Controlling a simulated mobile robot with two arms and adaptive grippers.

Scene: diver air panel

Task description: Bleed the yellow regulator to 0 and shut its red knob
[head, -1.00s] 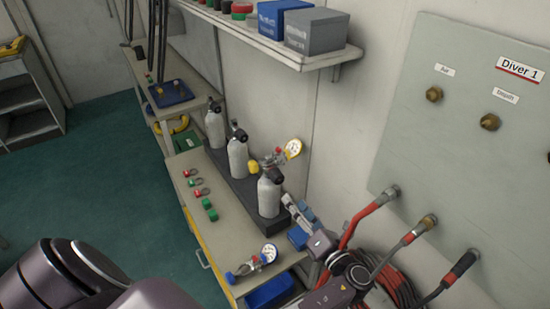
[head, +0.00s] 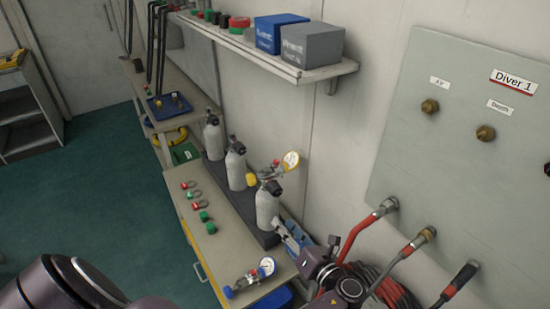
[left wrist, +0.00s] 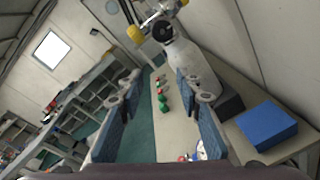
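The yellow regulator (head: 270,172) sits on the nearest grey tank (head: 267,208), with a yellow-rimmed gauge (head: 291,161), a small red knob (head: 277,163) and a yellow part (head: 252,180). The gauge reading is too small to make out. In the left wrist view, the regulator (left wrist: 160,14) is cut by the top edge, above the tank (left wrist: 187,62). My left gripper (head: 288,235) is beside the tank's lower right side. Its blue-padded fingers are spread with nothing between them in the left wrist view (left wrist: 158,95). My right gripper does not show.
A blue-rimmed regulator (head: 252,276) lies on the bench (head: 228,248), near several green and red fittings (head: 204,217). Two more tanks (head: 235,168) stand behind. A shelf with boxes (head: 312,44) overhangs above. Hoses (head: 372,222) and the Diver 1 panel (head: 455,150) are at right.

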